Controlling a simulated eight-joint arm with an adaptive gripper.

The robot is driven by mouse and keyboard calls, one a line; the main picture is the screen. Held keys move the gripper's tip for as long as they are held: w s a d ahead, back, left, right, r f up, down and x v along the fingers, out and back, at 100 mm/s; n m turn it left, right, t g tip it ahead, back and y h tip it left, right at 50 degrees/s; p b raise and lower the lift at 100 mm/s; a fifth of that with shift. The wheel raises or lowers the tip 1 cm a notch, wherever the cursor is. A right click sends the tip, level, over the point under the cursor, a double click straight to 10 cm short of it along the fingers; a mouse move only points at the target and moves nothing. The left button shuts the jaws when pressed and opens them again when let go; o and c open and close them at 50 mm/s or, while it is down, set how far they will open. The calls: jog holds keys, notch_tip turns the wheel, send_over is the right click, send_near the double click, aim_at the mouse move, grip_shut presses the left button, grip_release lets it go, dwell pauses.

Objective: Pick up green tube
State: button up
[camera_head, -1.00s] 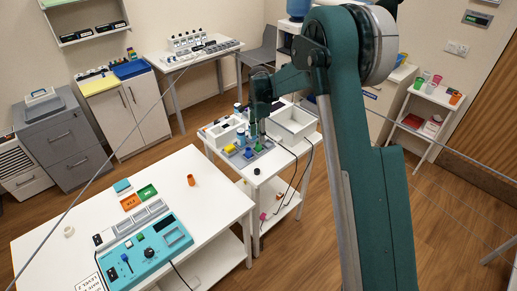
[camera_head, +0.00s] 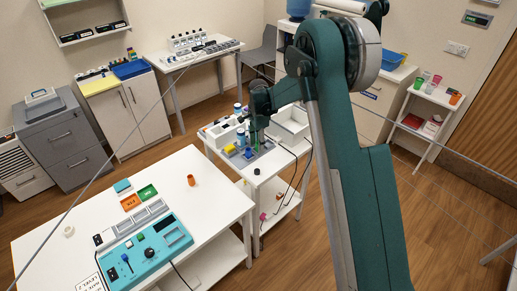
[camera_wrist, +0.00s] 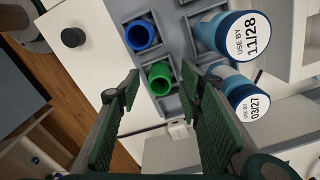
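The green tube (camera_wrist: 161,77) stands in a grey rack (camera_wrist: 170,104) on the small white table, its open mouth facing the wrist camera. My gripper (camera_wrist: 167,88) is open, its two green-padded fingers apart. In the wrist view the tube appears between and just beyond the fingertips, and nothing is held. I cannot tell the remaining depth between tips and tube. In the head view my gripper (camera_head: 256,138) hangs above the rack, and the tube cannot be told apart from the green fingers there.
A blue tube (camera_wrist: 140,34) stands beside the green one. Two bottles with blue caps (camera_wrist: 236,36) (camera_wrist: 240,95) stand close to the right of it. A small black round object (camera_wrist: 73,37) lies on the table. A white open box (camera_head: 291,128) is behind the rack.

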jog(key=shift+f, duration=0.35)
dwell(0.3)
jog(key=c, duration=0.9)
